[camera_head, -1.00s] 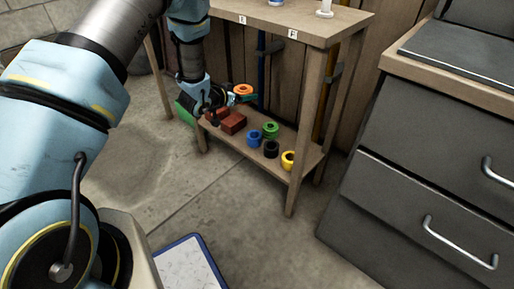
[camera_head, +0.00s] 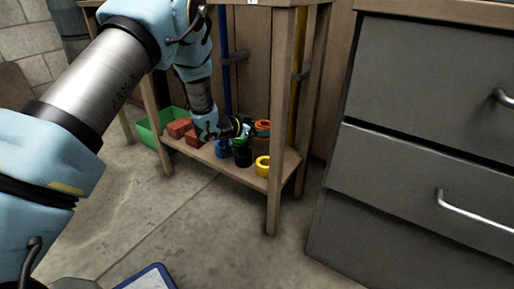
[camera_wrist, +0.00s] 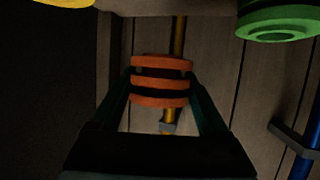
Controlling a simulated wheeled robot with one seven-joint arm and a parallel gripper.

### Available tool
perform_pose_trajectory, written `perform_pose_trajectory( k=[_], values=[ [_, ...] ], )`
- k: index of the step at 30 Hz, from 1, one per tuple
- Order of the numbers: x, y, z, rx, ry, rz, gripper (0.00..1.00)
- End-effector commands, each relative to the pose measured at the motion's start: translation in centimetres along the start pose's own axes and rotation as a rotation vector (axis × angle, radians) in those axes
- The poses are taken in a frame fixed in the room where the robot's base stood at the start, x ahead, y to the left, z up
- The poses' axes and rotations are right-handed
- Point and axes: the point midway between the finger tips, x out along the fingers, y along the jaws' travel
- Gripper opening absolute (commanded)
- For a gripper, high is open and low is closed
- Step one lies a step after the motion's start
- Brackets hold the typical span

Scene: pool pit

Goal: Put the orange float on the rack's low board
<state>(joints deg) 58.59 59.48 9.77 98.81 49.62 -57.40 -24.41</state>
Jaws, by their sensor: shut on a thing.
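The orange float (camera_head: 263,124) is a ringed piece with dark grooves, just above the low board of the wooden rack. My gripper (camera_head: 254,129) reaches in from the left and is shut on it. In the wrist view the orange float (camera_wrist: 160,82) sits between my two fingertips, in front of the back slats. The low board (camera_head: 206,157) carries other floats, and its edge shows at the top of the wrist view. Whether the float touches the board is hard to tell.
On the low board stand a blue float (camera_head: 222,149), a black float (camera_head: 243,156), a yellow float (camera_head: 263,166) and red bricks (camera_head: 180,127). A green float (camera_wrist: 278,24) is close by. A green crate (camera_head: 149,134) is left of the rack; grey drawers (camera_head: 420,170) stand right.

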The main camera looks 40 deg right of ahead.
Motion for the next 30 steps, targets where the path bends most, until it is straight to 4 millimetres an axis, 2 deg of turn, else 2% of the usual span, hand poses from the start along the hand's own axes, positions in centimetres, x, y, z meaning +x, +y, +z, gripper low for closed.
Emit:
perform_pose_trajectory(
  k=[12,20,30],
  values=[
    [2.2,0.0,5.2,0.001,0.001,0.0,0.23],
    [2.1,-0.1,5.2,0.001,0.002,-0.002,0.23],
    [2.5,-0.1,6.0,0.001,0.002,-0.001,0.23]
  ],
)
